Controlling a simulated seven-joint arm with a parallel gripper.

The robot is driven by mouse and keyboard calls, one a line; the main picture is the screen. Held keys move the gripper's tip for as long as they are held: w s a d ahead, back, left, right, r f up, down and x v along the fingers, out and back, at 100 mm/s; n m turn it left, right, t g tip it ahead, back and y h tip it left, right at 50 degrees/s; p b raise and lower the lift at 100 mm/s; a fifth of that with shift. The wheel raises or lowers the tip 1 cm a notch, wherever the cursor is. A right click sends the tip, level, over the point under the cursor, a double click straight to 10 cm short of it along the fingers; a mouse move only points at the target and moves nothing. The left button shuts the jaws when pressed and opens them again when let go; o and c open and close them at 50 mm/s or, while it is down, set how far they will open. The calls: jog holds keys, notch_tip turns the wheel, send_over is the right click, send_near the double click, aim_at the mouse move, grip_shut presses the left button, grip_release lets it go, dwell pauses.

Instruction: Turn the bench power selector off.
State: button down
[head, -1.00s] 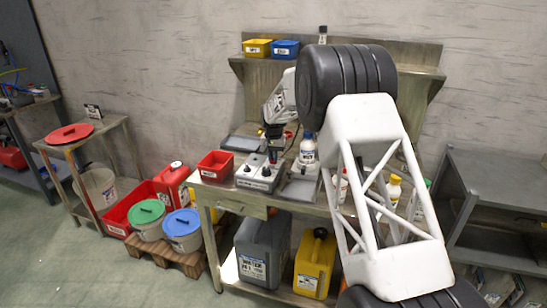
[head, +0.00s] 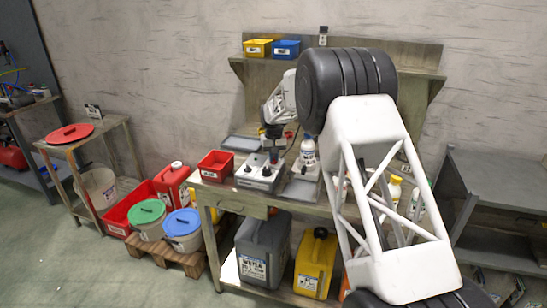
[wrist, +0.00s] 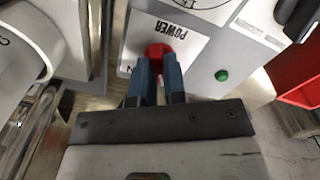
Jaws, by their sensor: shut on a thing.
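The bench power selector is a red knob (wrist: 157,51) on a light grey control box, beside the printed word POWER in the wrist view. The control box (head: 258,176) stands on the workbench in the head view. My gripper (wrist: 158,66) has its blue fingers shut on the red knob, one finger on each side. In the head view my gripper (head: 273,158) is at the back part of the box, and the knob is hidden there. A green lamp or button (wrist: 222,75) sits on the box near the knob. The knob's pointer and most position marks are hidden by the fingers.
A red bin (head: 215,165) stands left of the box on the workbench (head: 225,191). A white bottle (head: 307,152) stands close on the right. Dark knobs sit on the box's front part. Yellow (head: 257,48) and blue (head: 286,49) bins are on the shelf above.

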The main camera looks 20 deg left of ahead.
jog(key=c, duration=1.2)
grip_release()
jog(key=shift+r, duration=0.15)
jog(key=shift+r, duration=3.75)
